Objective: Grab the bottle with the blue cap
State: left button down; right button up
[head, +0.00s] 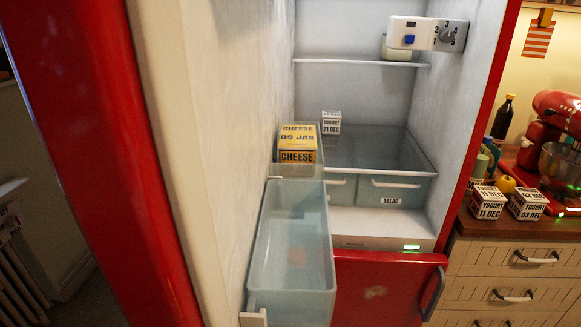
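No bottle with a blue cap can be made out in the head view. A dark bottle (502,117) stands on the counter at the right, and its small cap does not look blue. Neither of my grippers is in view. The red fridge stands open, with its door (165,165) swung out on the left. The front door bin (290,290) is clear plastic and looks empty.
A yellow cheese box (298,138) sits in the farther door bin. A yogurt box (331,122) stands on the glass shelf above the drawers (393,190). Yogurt boxes (488,202) and a red mixer (555,120) occupy the right counter.

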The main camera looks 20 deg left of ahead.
aim_at(482, 162)
jog(key=j, duration=0.65)
jog(key=k+j, duration=0.15)
jog(key=j, duration=0.5)
jog(key=l+z, duration=0.25)
jog(key=l, duration=0.3)
jog(key=k+l+z, duration=0.1)
jog(key=l+z, duration=0.15)
jog(key=l, duration=0.35)
jog(key=i+l+u, duration=0.1)
jog(key=u, duration=0.6)
jog(key=i+l+u, duration=0.2)
jog(key=l, duration=0.35)
jog(key=i+l+u, duration=0.25)
jog(key=l, duration=0.3)
jog(key=l+u, duration=0.2)
jog(key=l, duration=0.35)
jog(key=i+l+u, duration=0.2)
jog(key=l, duration=0.4)
jog(key=k, duration=0.1)
